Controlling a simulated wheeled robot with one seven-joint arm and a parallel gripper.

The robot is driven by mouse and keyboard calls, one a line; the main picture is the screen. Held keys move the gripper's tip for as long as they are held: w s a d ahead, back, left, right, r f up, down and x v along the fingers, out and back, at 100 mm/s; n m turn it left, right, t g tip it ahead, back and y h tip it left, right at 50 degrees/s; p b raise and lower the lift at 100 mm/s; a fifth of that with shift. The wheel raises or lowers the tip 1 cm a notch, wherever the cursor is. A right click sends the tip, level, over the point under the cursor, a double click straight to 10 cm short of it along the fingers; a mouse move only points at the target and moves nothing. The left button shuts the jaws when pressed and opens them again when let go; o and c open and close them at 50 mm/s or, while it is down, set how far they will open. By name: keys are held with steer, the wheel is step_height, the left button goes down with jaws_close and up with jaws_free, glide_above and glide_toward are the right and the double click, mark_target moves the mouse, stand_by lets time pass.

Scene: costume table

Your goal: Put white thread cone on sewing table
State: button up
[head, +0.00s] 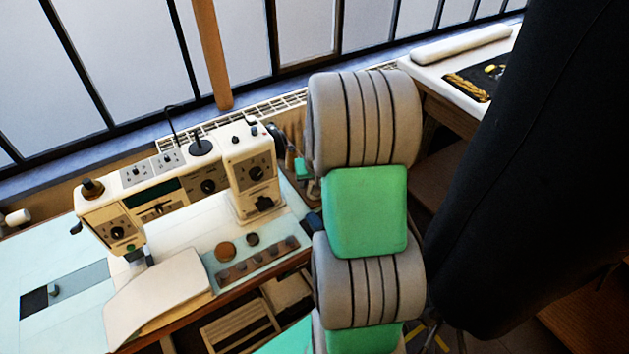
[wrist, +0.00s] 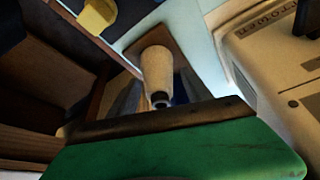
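A pale, tapered cone (wrist: 157,72), which looks like the white thread cone, shows in the wrist view with its narrow grey end towards the camera. I cannot tell whether it is touched or held. The sewing table (head: 52,255) has a light blue top and fills the left of the head view; a strip of light blue also shows in the wrist view (wrist: 203,55). A green part with a dark edge crosses the bottom of the wrist view.
A cream sewing machine (head: 165,190) stands on the table. A small white roll (head: 18,217) lies at the far left. A black hanging form (head: 520,170) blocks the right. A white side table (head: 450,75) stands behind. A yellow object (wrist: 97,16) shows in the wrist view.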

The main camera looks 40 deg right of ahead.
steer(key=shift+o, duration=0.3)
steer(key=v, duration=0.7)
steer(key=shift+s+r, duration=0.15)
steer(key=shift+r, duration=0.2)
steer(key=shift+a, duration=0.1)
